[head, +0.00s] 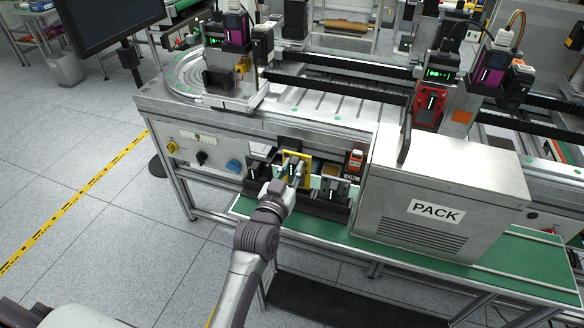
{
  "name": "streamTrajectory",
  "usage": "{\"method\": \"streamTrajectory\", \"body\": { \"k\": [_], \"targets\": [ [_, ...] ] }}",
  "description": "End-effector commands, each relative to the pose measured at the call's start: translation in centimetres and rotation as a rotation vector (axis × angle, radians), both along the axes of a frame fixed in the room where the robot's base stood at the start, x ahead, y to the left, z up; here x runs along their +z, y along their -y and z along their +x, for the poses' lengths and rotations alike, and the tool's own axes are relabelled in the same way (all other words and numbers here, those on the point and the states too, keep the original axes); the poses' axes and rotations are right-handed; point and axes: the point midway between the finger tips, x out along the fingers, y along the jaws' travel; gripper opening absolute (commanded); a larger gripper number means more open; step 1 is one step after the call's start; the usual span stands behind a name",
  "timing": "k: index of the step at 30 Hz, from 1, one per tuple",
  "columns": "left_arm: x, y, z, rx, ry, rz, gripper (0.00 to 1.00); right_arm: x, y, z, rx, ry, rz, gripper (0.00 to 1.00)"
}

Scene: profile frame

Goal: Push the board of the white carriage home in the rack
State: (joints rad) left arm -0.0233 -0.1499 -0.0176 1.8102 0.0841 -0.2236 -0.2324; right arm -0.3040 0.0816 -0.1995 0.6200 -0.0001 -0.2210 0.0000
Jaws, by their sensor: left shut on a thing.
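My left gripper (291,173) reaches in from below and is shut on a yellow-framed piece (306,158) at the black rack (322,207) under the machine's front edge. The fingers cover part of the piece, so I cannot tell how deep it sits. Dark modules stand in the rack on both sides of it. A pale carriage (236,101) stands on the rail at the upper left, with a black block and a yellow part low on it. Which board belongs to it is not clear. My right gripper is not in view.
A metal box marked PACK (440,195) stands close to the right of the rack. A red-fronted carriage (428,108) is on the rail behind it. A monitor (105,20) is at the upper left. The floor at the left, with yellow tape (75,202), is clear.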

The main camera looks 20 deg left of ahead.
Motion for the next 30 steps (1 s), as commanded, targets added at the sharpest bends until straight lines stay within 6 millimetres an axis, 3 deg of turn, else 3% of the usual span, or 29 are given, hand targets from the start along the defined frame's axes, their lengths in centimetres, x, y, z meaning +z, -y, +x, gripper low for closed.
{"method": "streamTrajectory", "body": {
  "k": [30],
  "targets": [
    [0.08, -0.02, -0.02, 0.000, 0.001, 0.000, 0.00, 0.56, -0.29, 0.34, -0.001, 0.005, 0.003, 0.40]
  ]
}}
